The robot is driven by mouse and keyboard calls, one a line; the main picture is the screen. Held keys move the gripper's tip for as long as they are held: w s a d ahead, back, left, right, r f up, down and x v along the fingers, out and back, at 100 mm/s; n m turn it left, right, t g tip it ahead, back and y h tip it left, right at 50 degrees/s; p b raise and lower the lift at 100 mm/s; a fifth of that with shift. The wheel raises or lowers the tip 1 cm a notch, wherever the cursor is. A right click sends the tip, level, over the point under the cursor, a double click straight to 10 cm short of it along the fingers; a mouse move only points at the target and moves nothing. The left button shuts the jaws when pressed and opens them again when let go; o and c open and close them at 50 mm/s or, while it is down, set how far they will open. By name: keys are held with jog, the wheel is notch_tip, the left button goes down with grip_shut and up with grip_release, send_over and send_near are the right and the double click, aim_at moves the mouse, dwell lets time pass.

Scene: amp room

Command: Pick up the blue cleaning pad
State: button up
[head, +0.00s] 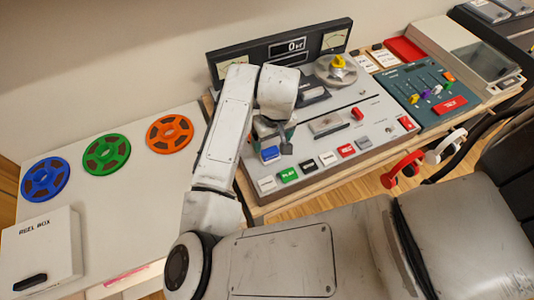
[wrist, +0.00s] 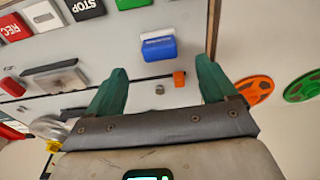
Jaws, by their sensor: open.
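The blue cleaning pad (head: 270,153) is a small blue block with a white part, on the left part of the grey tape deck's top. In the wrist view the pad (wrist: 159,49) shows just beyond the gap between my fingertips, apart from both. My gripper (wrist: 163,70) is open and empty, with two green fingers pointing toward the deck. In the head view my arm hides most of the gripper, which is close above the pad.
The tape deck (head: 327,152) has raised buttons near the pad and a small orange block (wrist: 179,79) beside it. Blue, green and orange reels (head: 106,154) and a reel box (head: 42,252) lie on the white table at left. A mixer (head: 429,94) stands right.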

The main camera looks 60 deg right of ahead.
aim_at(270, 150)
jog(key=shift+w+d+f+p, duration=0.1)
jog(key=shift+w+f+p, duration=0.1)
jog(key=shift+f, duration=1.1)
jog(key=shift+w+d+f+p, duration=0.15)
jog(key=shift+f+p, duration=0.05)
jog(key=shift+f, duration=1.15)
jog(key=shift+w+d+f+p, duration=0.1)
jog(key=shift+w+f+p, duration=0.1)
jog(key=shift+f, duration=1.1)
jog(key=shift+c, duration=0.4)
jog(key=c, duration=1)
jog(key=shift+o, duration=0.2)
jog(key=shift+r, duration=0.1)
jog(key=shift+r, duration=0.55)
jog(key=s+a+r+b, duration=0.1)
jog(key=s+r, duration=0.3)
jog(key=s+a+r+b, duration=0.1)
jog(key=s+a+r, duration=0.1)
jog(key=s+r, duration=0.2)
jog(key=s+a+r+b, duration=0.1)
jog(key=s+r, duration=0.2)
jog(key=s, duration=0.2)
jog(key=shift+s+a+r, duration=0.15)
jog(key=shift+s+r, duration=0.1)
jog(key=shift+r, duration=0.15)
